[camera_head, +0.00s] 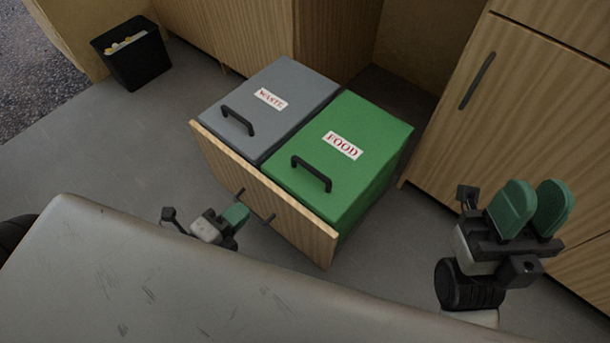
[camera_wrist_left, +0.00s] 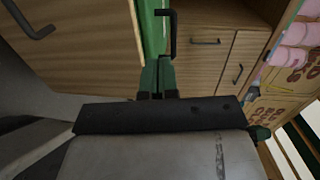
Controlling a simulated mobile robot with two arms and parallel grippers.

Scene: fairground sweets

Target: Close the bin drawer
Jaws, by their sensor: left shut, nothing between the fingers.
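The bin drawer (camera_head: 222,168) stands pulled out from the cabinet, its wooden front panel facing me. It holds a grey WASTE bin (camera_head: 290,82) and a green FOOD bin (camera_head: 372,135), both lidded with black handles. A dark bar handle (camera_head: 253,207) is on the drawer front. My left gripper (camera_head: 237,212) is shut and empty, close in front of the panel by this handle; contact cannot be told. In the left wrist view its green fingertips (camera_wrist_left: 157,72) are together beside the panel (camera_wrist_left: 85,50). My right gripper (camera_head: 533,208) is open and empty, right of the drawer.
A wooden cabinet with a tall door (camera_head: 510,75) stands at the right. A small black bin (camera_head: 135,55) with contents stands on the floor at the upper left. The grey floor (camera_head: 110,150) left of the drawer is clear. Pink goods (camera_wrist_left: 298,40) show in the left wrist view.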

